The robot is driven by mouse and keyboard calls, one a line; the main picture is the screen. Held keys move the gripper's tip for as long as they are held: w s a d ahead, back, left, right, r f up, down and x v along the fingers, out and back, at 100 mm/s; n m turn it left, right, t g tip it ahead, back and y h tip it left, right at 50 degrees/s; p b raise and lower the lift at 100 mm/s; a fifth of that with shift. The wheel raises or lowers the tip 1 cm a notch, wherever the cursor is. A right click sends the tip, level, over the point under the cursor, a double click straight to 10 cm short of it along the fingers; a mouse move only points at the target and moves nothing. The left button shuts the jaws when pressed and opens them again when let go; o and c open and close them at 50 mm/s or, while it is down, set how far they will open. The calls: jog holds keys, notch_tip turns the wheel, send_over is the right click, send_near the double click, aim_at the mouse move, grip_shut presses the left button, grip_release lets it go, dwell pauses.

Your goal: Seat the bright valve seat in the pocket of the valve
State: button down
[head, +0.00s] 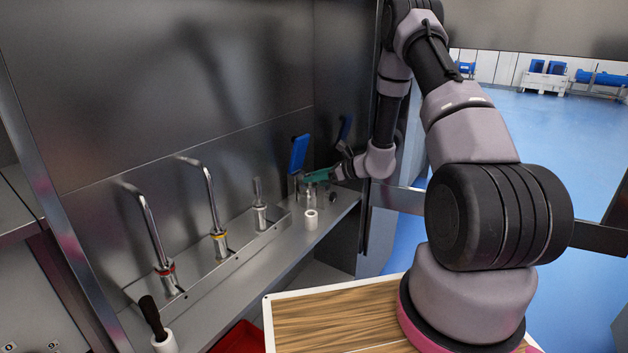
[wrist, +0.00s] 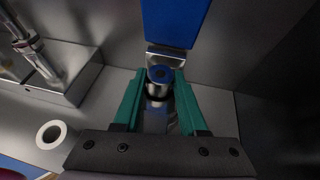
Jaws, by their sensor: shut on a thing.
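My gripper (head: 313,176) has green fingers and is at the far right end of the steel shelf, beside the valve with the blue lever (head: 299,153). In the wrist view, my gripper (wrist: 160,78) is shut on a shiny round metal piece with a central hole, which looks like the bright valve seat (wrist: 157,90). The blue lever (wrist: 176,22) rises just beyond the fingertips. The pocket of the valve cannot be made out; the held piece and fingers cover that area. I cannot tell whether the piece touches the valve.
A white ring-shaped piece (head: 311,219) stands on the shelf (head: 262,264) in front of the valve; it also shows in the wrist view (wrist: 51,134). Curved metal taps (head: 212,197) stand in a row to the left. A dark-handled brush (head: 153,318) stands at the near end.

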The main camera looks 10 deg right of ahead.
jog(key=shift+f, duration=0.45)
jog(key=shift+f, duration=0.25)
